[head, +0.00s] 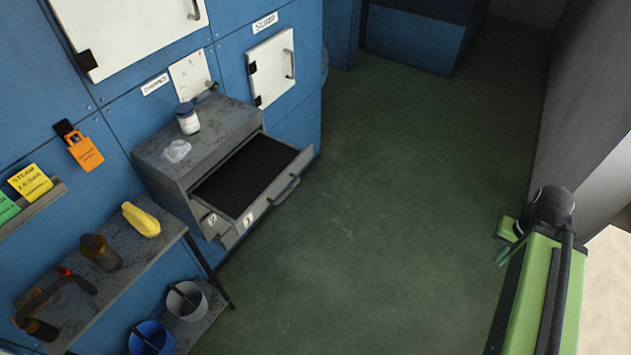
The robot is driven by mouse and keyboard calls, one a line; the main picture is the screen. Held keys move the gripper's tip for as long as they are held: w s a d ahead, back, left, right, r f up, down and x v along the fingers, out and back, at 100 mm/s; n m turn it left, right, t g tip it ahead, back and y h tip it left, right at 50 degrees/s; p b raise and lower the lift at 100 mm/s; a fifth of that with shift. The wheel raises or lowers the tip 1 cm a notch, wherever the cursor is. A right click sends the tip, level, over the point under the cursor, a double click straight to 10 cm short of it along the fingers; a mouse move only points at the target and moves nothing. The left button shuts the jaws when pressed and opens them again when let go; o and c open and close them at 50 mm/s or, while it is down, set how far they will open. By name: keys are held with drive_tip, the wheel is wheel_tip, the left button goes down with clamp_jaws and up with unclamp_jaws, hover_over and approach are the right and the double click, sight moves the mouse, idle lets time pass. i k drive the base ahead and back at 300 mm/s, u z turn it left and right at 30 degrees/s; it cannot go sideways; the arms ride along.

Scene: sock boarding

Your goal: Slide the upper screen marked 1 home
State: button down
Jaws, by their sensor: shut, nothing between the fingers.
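A grey metal cabinet (228,118) stands against the blue wall, left of centre. Its upper screen (265,205), a drawer with a dark mesh bed, is pulled well out to the lower right. A bar handle (285,190) sits on its front, with a small white tag (248,219) that looks like a 1. A second tag (212,219), seemingly a 2, shows at the cabinet's left lower corner; little of the screen below is visible. My green arm rises at the right edge, far from the screen. My gripper's fingers cannot be made out in this view.
A white jar (188,119) and a crumpled clear piece (176,151) sit on the cabinet top. A shelf (130,255) at left holds a yellow bottle (141,219) and an amber container (100,252); two buckets stand below. The green floor (380,200) before the screen is clear.

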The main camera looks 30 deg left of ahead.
sight(239, 188)
drive_tip(key=z, duration=0.15)
drive_tip(key=k, duration=1.15)
drive_tip(key=u, duration=2)
drive_tip(key=i, duration=0.95)
drive_tip(key=u, duration=0.05)
